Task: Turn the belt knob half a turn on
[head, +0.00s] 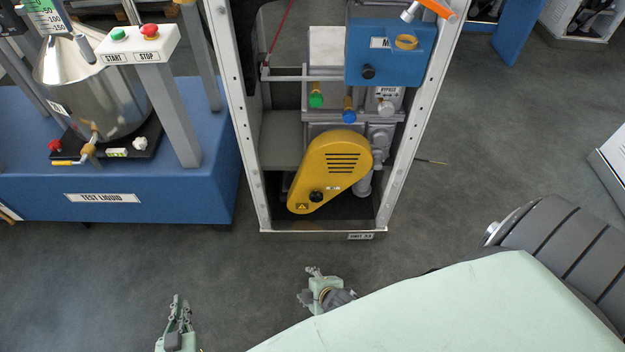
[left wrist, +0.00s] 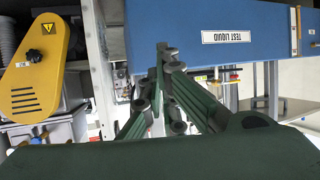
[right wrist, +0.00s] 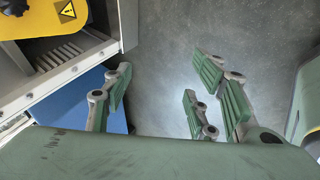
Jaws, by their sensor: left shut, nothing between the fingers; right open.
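The yellow belt cover (head: 338,161) sits low in the open dispenser frame, and the black knob (head: 316,196) is on its lower part beside a warning sign. The cover also shows in the left wrist view (left wrist: 27,95), with the knob (left wrist: 34,55), and in the right wrist view (right wrist: 40,19), with the knob at the top left corner (right wrist: 13,7). My left gripper (head: 177,299) is shut and empty, low and left, well apart from the knob. My right gripper (head: 312,270) is open and empty in front of the frame's bottom edge, apart from the knob; its spread fingers show in the right wrist view (right wrist: 160,75).
The metal frame's posts (head: 243,130) stand on both sides of the cover. Above it are a blue box (head: 385,50) and green and blue knobs. A blue test liquid bench (head: 190,190) with a start/stop panel (head: 138,45) stands left. Floor in front is clear.

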